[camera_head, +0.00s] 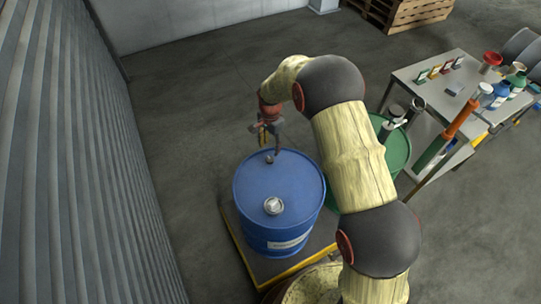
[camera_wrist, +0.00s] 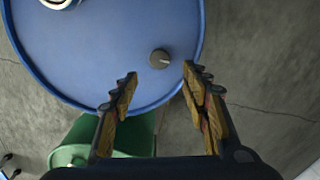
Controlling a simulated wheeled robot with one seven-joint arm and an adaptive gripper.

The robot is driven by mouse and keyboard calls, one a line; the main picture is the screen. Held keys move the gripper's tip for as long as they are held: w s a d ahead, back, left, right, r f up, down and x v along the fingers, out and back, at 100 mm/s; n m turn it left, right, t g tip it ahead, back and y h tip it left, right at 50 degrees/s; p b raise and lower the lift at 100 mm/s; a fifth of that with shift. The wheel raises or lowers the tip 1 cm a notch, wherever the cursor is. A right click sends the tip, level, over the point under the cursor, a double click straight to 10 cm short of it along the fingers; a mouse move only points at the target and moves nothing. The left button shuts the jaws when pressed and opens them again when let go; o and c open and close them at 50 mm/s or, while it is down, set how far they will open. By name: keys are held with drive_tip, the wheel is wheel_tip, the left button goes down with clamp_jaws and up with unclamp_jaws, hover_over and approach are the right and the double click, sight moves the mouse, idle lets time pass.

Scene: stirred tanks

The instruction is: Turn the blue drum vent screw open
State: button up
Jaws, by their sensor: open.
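The blue drum (camera_head: 279,190) stands upright on a yellow-edged pallet. Its top fills the upper left of the wrist view (camera_wrist: 95,60). The vent screw (camera_wrist: 159,57) is a small dark round knob with a pale line across it, near the drum's rim. It also shows in the head view (camera_head: 269,159). A larger silvery cap (camera_head: 273,205) sits on the same top, apart from the screw. My gripper (camera_wrist: 158,76) is open and empty. Its two fingers point toward the screw from the rim side; I cannot tell its exact height above the lid.
A green drum (camera_head: 397,150) stands close on the right, partly behind my arm. The yellow-edged platform (camera_head: 303,263) lies beneath the blue drum. A bench (camera_head: 433,73) with bottles stands at right. A corrugated wall (camera_head: 70,160) runs along the left, with bare floor between.

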sight(270, 158)
wheel_tip(270, 158, down, 8)
drive_tip(key=shift+r+b, duration=0.15)
drive_tip(key=shift+b, duration=0.7)
drive_tip(key=shift+c, duration=0.2)
drive_tip(key=c, duration=1.1)
